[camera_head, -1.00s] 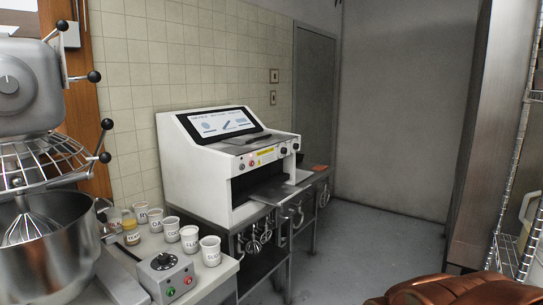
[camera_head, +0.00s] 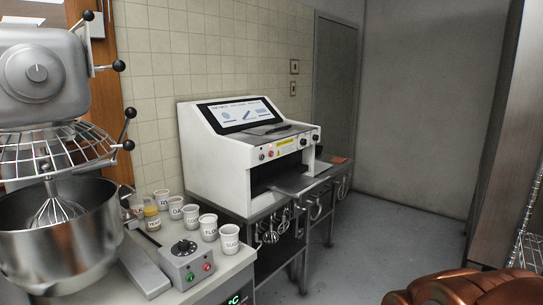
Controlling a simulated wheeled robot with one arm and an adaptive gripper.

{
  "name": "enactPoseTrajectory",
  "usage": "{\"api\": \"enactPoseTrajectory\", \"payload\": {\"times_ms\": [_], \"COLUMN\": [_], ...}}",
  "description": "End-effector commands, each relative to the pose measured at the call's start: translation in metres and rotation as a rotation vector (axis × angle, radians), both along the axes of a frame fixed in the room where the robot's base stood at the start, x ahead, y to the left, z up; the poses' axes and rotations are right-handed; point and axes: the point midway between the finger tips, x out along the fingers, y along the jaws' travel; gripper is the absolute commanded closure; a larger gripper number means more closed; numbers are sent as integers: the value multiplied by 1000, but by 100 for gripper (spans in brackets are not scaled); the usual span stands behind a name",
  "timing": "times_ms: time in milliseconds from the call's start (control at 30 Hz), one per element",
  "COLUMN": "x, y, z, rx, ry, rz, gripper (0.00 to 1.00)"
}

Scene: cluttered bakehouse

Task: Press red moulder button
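A white machine (camera_head: 212,150) with a sloped screen stands on a metal stand by the tiled wall, likely the moulder. A separate grey control box (camera_head: 187,262) sits on the near counter. It has a black knob, a green button (camera_head: 190,278) and a red button (camera_head: 207,267). I cannot read a moulder name on either. My gripper is not in view, and nothing visibly touches the buttons.
A mixer with a steel bowl (camera_head: 60,240) stands at left. Several white labelled cups (camera_head: 229,237) line the counter behind the box. Utensils (camera_head: 270,237) hang under the machine. A shiny brown shape (camera_head: 460,287), unidentified, fills the lower right. Grey floor (camera_head: 385,235) is clear ahead.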

Motion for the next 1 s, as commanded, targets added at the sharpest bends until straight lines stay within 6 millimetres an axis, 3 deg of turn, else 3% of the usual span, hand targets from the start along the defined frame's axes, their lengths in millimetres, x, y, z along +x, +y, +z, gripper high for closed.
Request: {"api": "enactPoseTrajectory", "payload": {"times_ms": [233, 1000], "x": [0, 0], "y": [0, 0], "z": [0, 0], "rx": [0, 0], "ry": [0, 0], "rz": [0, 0], "gripper": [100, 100]}}
